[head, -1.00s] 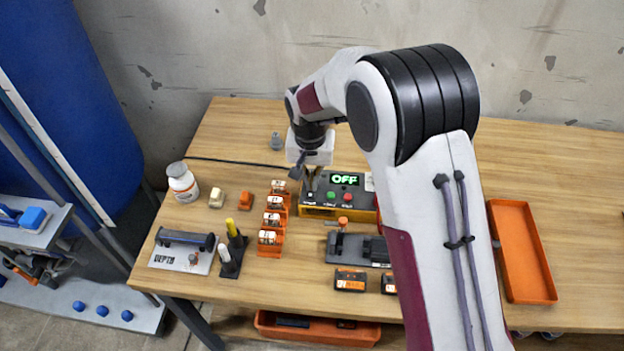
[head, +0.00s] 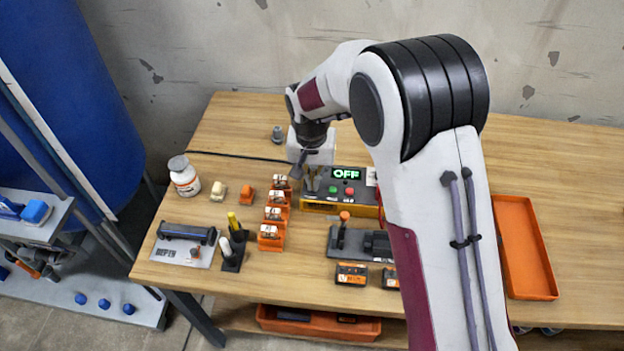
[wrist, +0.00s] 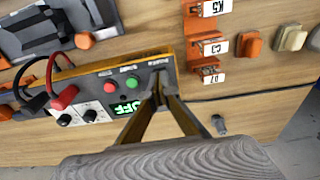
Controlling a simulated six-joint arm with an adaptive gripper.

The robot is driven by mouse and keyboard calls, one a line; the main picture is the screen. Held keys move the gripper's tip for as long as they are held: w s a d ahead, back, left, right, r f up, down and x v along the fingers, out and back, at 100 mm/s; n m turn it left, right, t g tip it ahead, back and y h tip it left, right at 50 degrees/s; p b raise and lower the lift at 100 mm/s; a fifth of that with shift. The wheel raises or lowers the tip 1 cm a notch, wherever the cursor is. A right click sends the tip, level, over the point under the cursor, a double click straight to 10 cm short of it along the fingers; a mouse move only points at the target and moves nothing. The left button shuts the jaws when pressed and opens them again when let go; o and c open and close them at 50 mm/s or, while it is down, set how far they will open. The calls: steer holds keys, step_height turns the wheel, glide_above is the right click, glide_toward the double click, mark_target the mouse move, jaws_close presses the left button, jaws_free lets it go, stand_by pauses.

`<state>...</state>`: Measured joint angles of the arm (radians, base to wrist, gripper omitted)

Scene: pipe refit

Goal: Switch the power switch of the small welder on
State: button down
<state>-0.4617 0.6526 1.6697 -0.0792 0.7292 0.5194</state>
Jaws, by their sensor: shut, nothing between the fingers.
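The small welder (head: 340,207) is a yellow and dark box near the middle of the bench, and it also shows in the wrist view (wrist: 75,75). Its green display (head: 346,174) reads OFF. A green button (wrist: 132,81) and a red button (wrist: 109,87) sit on its panel beside the power switch area (wrist: 157,76). My gripper (wrist: 160,98) is shut and empty, its fingertips at the power label end of the panel. The fingertips hide most of the switch, and I cannot tell whether they touch it. In the head view my gripper (head: 312,184) is over the welder's left end.
An orange rack with labelled slots (head: 273,218) stands just left of the welder. A black fixture (head: 345,243) lies in front of it. Red and black cables (wrist: 62,98) rise from the welder's other end. An orange tray (head: 525,250) lies at right.

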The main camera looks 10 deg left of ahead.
steer(key=s+r, duration=0.3)
steer(key=r, duration=1)
steer(key=shift+s+a, duration=0.15)
steer(key=shift+t, duration=0.3)
steer(key=shift+w+r+t, duration=0.3)
steer(key=shift+r+t, duration=0.15)
steer(key=shift+t, duration=0.65)
steer(key=shift+f, duration=0.1)
